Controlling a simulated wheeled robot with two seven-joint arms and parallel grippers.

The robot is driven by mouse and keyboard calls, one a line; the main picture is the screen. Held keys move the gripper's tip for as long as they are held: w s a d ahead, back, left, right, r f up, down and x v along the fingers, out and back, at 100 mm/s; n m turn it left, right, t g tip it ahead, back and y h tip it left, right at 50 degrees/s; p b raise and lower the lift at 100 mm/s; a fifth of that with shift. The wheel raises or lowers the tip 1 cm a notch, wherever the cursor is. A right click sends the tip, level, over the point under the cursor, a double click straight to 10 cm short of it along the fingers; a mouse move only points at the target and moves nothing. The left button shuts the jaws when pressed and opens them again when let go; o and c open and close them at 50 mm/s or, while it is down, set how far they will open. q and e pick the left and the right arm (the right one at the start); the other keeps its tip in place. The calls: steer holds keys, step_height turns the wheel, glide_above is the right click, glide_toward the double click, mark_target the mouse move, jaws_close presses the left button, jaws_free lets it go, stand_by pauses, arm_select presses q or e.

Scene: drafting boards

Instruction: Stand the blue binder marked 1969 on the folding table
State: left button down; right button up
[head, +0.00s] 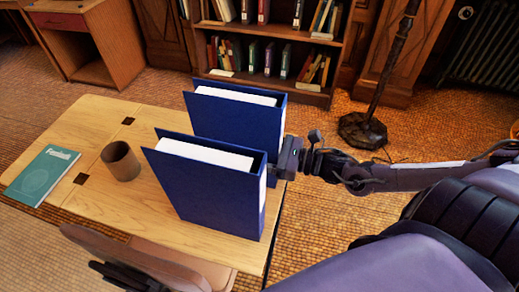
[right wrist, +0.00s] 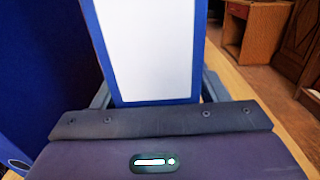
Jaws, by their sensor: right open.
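Two blue binders stand upright on the light wooden table (head: 88,128): a nearer one (head: 207,196) and a farther one (head: 236,122). I cannot read 1969 on either. My right gripper (head: 277,166) is at the right end of the farther binder, behind the nearer one's corner. In the right wrist view, a binder spine with a blank-looking white label (right wrist: 152,45) stands between my open right fingers (right wrist: 158,92). I cannot tell if they touch it. Another blue binder face (right wrist: 45,70) fills the left of that view. My left gripper is not in view.
A brown cup (head: 121,161) and a teal book (head: 42,175) are on the table's left part. A brown chair (head: 150,262) stands at the near edge. Behind are a bookcase (head: 272,87) and a dark lamp stand (head: 362,130).

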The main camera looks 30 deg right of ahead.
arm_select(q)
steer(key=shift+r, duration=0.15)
arm_select(e)
steer(key=shift+r, duration=0.15)
arm_select(q)
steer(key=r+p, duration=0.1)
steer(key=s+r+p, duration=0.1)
steer(key=p, duration=0.1)
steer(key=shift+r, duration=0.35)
arm_select(e)
steer(key=v, duration=1.2)
